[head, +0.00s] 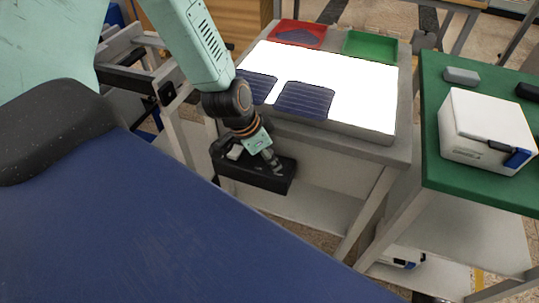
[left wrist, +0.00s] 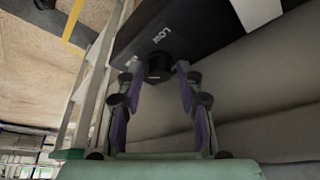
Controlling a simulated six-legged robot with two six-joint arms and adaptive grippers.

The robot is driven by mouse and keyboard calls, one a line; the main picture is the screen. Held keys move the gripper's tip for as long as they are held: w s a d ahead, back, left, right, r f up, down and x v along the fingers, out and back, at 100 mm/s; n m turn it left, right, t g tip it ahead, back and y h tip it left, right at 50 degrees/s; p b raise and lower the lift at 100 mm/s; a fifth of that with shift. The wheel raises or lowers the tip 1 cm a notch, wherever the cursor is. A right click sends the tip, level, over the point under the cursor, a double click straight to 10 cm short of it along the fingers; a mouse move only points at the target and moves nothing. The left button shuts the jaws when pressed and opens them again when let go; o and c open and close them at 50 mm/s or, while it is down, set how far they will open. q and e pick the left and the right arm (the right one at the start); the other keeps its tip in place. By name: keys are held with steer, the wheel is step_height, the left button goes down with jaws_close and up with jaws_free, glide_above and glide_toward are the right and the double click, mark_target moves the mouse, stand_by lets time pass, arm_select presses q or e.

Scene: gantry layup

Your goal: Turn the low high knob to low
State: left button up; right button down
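A black control box (head: 262,180) is fixed at the front of the light table. In the left wrist view the box (left wrist: 205,25) carries a round black knob (left wrist: 159,67), with white lettering beside it that seems to read "Low". My left gripper (head: 275,168) is at the box in the head view. In the left wrist view its two fingers (left wrist: 158,72) stand on either side of the knob, with a small gap at each side. It is open. The knob's pointer direction cannot be made out. My right gripper is in neither view.
The lit table (head: 365,95) holds two dark solar cells (head: 304,100), a red tray (head: 297,33) and a green tray (head: 371,46). At the right, a green-topped table (head: 436,88) bears a white case (head: 487,130). A blue surface (head: 150,220) fills the lower left.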

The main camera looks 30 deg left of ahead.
arm_select(q)
jaws_close()
stand_by(0.3)
